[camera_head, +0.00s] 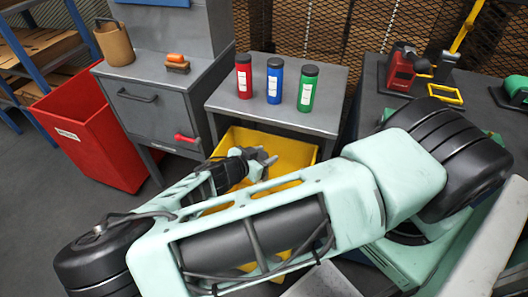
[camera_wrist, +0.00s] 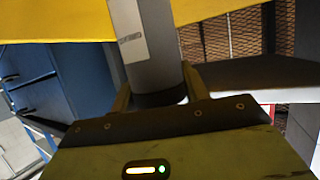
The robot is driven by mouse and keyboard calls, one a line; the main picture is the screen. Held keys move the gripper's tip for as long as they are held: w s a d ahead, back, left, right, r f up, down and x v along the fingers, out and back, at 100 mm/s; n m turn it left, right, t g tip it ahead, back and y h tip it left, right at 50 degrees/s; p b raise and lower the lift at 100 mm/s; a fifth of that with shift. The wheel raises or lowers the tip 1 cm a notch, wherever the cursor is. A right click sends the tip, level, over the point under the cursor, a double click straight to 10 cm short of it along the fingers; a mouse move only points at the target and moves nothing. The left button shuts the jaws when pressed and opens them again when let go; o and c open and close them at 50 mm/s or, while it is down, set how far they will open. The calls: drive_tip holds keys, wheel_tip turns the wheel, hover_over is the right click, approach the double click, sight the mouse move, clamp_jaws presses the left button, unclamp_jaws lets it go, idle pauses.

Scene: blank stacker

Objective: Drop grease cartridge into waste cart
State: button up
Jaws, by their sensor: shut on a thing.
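My gripper (camera_wrist: 158,92) is shut on a grey cylinder with a pale label, the grease cartridge (camera_wrist: 140,45), in the wrist view. Its far end runs out of the top of that view. In the head view my gripper (camera_head: 262,160) is over the yellow open-topped bin (camera_head: 297,157), whose middle is covered by my arm; the cartridge is hard to make out there. A red open-topped bin (camera_head: 98,150) with a small white label stands at left. I cannot tell which bin is the waste cart.
Red (camera_head: 243,76), blue (camera_head: 274,80) and green (camera_head: 307,88) cartridges stand on a small grey table (camera_head: 280,110) behind the yellow bin. A grey cabinet (camera_head: 155,112) stands left of it. A bench with clamps (camera_head: 403,68) is at right. Floor at lower left is clear.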

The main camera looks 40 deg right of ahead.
drive_tip(key=shift+f, duration=0.85)
drive_tip(key=o, duration=1.3)
drive_tip(key=b+v, duration=0.2)
drive_tip(key=v, duration=1.5)
drive_tip(key=shift+a+b, duration=0.25)
drive_tip(key=shift+b, duration=0.1)
